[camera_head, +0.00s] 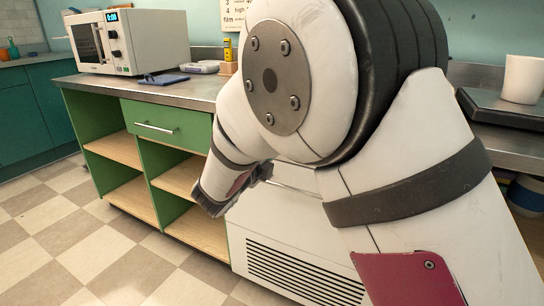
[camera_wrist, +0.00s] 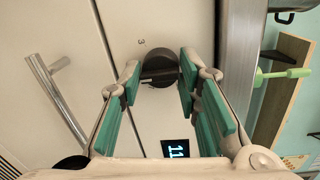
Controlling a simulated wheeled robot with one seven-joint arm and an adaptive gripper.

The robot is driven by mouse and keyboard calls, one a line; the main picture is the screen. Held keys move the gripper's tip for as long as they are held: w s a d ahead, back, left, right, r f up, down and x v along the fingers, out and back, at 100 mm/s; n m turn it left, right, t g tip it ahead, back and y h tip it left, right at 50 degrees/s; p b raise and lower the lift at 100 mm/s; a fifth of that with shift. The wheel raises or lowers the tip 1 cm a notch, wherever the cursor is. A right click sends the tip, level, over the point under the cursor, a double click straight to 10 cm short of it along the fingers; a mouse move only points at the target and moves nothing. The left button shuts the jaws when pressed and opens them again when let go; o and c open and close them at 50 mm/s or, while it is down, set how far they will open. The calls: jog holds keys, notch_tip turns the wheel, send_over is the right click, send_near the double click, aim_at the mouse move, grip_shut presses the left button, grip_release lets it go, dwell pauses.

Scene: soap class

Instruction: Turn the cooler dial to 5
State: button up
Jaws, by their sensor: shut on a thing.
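The dark round dial (camera_wrist: 161,58) sits on the white front of the cooler (camera_wrist: 120,30) in the wrist view. My gripper (camera_wrist: 160,74) has one green-padded finger on each side of the dial and is shut on its raised grip. A small mark, perhaps a 3, shows beside the dial. A lit display (camera_wrist: 176,148) below it in the picture shows digits that look like 11, partly cut off. In the head view the white cooler (camera_head: 285,235) with a vent grille stands under the counter. My arm hides the dial there.
A metal bar handle (camera_wrist: 62,100) stands out from the cooler front at the left of the wrist view. In the head view, green shelves (camera_head: 125,150) are left of the cooler. A microwave (camera_head: 130,42) and a white cup (camera_head: 523,80) are above. The tiled floor (camera_head: 60,235) is clear.

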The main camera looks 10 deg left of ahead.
jog(key=shift+r, duration=0.15)
dwell(0.4)
jog(key=o, duration=1.1)
jog(key=v, duration=1.2)
